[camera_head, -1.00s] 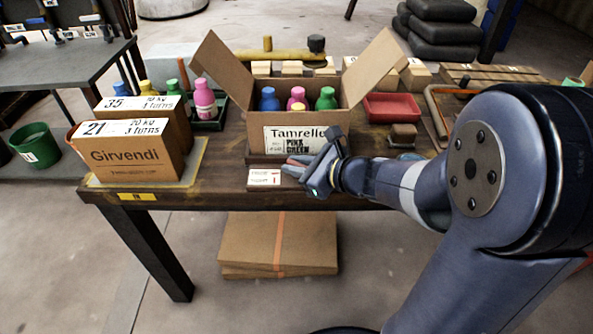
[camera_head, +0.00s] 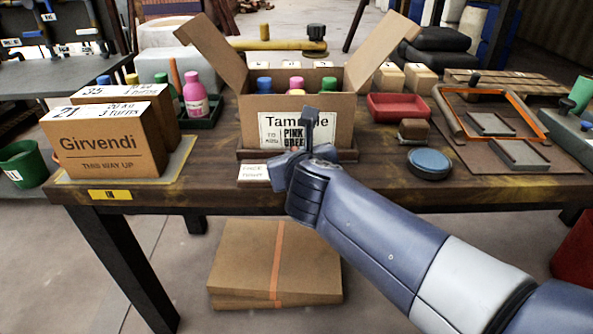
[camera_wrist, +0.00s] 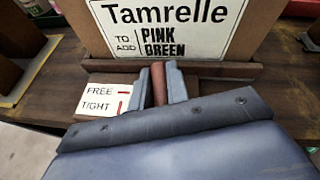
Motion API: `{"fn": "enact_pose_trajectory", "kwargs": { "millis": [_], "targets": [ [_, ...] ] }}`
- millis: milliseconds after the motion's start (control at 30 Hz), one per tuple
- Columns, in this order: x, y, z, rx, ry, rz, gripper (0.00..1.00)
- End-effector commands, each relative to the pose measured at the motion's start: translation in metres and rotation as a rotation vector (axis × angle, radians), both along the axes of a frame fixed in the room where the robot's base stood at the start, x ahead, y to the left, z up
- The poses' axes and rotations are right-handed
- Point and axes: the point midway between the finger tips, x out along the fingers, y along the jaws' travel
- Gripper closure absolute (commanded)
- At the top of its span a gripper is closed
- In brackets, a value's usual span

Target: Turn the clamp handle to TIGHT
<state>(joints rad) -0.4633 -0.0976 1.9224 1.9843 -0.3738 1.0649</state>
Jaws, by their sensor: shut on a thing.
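The clamp handle (camera_wrist: 159,85) is a reddish-brown bar, upright in the wrist view. My gripper (camera_wrist: 160,88) is shut on it, one grey finger on each side. In the head view my gripper (camera_head: 300,158) is in front of the Tamrelle box and hides most of the handle. A white card (camera_head: 262,172) lies left of my gripper at the table's front. In the wrist view the card (camera_wrist: 103,101) reads FREE above TIGHT, each with a red mark. A brown rail (camera_wrist: 215,70) runs along the box's foot. The handle's pivot is hidden.
The open Tamrelle box (camera_head: 265,115) holds several bottles. Girvendi boxes (camera_head: 110,140) stand left, with a pink bottle (camera_head: 193,98) behind. A red tray (camera_head: 398,106), a small brown block (camera_head: 413,129) and a blue round dish (camera_head: 429,163) are right. Flat cartons (camera_head: 275,260) lie below.

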Motion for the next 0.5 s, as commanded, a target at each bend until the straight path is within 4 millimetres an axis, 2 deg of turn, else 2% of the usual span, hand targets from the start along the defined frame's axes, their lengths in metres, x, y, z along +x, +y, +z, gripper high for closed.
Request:
{"fn": "enact_pose_trajectory", "kwargs": {
  "millis": [500],
  "targets": [
    [0.0001,-0.0010,-0.0006,-0.003,0.001,-0.205,1.00]
  ]
}}
